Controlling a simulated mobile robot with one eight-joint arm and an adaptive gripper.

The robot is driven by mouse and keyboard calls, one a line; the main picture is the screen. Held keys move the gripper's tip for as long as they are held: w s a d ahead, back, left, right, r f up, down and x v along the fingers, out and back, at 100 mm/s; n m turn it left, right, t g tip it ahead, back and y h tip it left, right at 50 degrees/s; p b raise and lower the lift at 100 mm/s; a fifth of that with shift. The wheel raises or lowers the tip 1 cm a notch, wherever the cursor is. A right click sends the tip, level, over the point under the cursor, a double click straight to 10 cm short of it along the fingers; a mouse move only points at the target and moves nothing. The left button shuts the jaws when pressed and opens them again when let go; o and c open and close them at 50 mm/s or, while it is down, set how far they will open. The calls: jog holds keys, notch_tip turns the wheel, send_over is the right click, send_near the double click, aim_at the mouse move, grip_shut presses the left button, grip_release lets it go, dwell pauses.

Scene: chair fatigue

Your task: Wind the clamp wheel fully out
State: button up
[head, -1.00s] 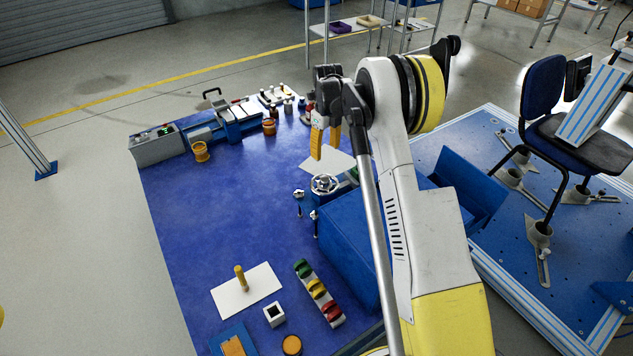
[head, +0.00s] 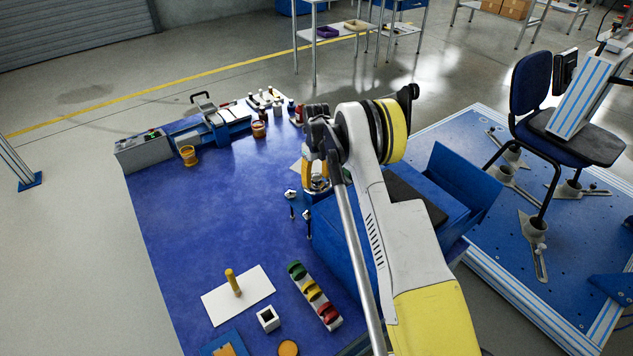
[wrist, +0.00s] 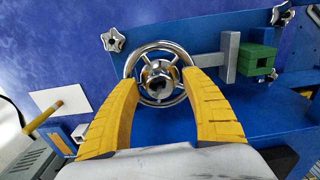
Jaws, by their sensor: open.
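The clamp wheel (wrist: 158,74) is a shiny chrome handwheel with spokes and a round hub, seen face-on in the wrist view. My gripper (wrist: 158,88) is open, with its two yellow ribbed fingers on either side of the wheel's near half. The fingertips overlap the rim in the picture; I cannot tell whether they touch it. In the head view my gripper (head: 317,184) hangs over the wheel and hides most of it. A grey bar beside the wheel leads to a green block (wrist: 256,59) on the blue fixture (wrist: 215,115).
Star-shaped knobs (wrist: 114,40) stand near the wheel. A blue box (head: 335,235) adjoins them. The blue table (head: 220,220) is clear at its middle. A white plate with a yellow peg (head: 233,283) and a rack of coloured pieces (head: 315,294) lie nearer. A chair (head: 570,130) stands at right.

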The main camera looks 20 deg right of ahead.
jog(key=shift+c, duration=0.2)
jog(key=c, duration=1.2)
jog(key=shift+o, duration=0.2)
jog(key=shift+n, duration=0.3)
